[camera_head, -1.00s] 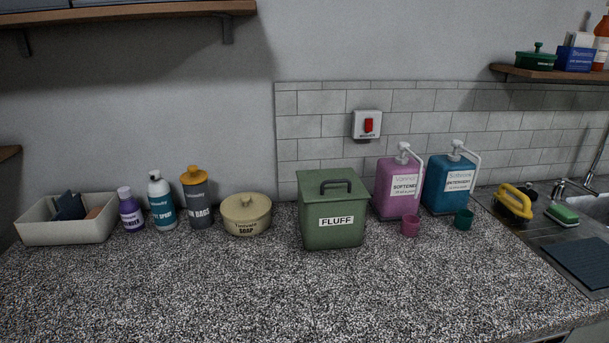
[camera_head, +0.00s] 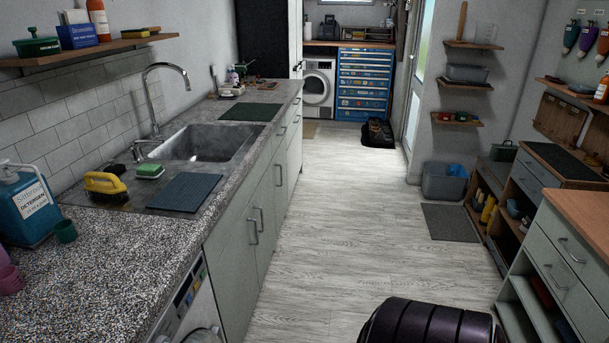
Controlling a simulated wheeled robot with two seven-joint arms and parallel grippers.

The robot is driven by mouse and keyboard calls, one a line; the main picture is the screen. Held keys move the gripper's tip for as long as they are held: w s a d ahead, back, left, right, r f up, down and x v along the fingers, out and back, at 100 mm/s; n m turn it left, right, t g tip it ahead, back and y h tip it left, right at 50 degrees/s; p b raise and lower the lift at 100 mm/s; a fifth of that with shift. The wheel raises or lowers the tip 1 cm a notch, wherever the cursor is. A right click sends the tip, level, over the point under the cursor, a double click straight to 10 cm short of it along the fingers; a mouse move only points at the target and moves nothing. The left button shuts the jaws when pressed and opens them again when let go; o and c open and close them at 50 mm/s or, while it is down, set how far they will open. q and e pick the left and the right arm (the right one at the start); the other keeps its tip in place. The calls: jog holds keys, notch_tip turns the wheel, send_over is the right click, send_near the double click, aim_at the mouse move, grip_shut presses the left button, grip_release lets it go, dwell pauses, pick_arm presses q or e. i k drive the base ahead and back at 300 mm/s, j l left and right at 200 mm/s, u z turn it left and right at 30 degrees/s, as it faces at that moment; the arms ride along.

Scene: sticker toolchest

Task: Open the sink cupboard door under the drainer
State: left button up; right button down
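The sink (camera_head: 205,143) is set in the left counter, with the drainer (camera_head: 150,190) at its near end under a dark ribbed mat (camera_head: 185,192). Below the drainer, the near pale grey-green cupboard door (camera_head: 230,270) looks shut, with an upright bar handle (camera_head: 252,231) near its far edge. A second door (camera_head: 268,195) adjoins it on the far side and also looks shut, with its handle close to the first. Both door faces are seen at a steep angle. Neither of my grippers is in view.
A washing machine (camera_head: 190,310) sits under the counter, nearer than the door. The pale plank floor (camera_head: 330,210) is clear in front of the cupboards. A low shelf unit (camera_head: 520,290) lines the right side. A black bag (camera_head: 377,133) lies by the far blue drawer chest (camera_head: 365,80).

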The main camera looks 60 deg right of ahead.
aim_at(233, 279)
jog(key=z, duration=1.4)
jog(key=i+l+u, duration=0.2)
jog(key=i+l, duration=0.15)
jog(key=l, duration=0.1)
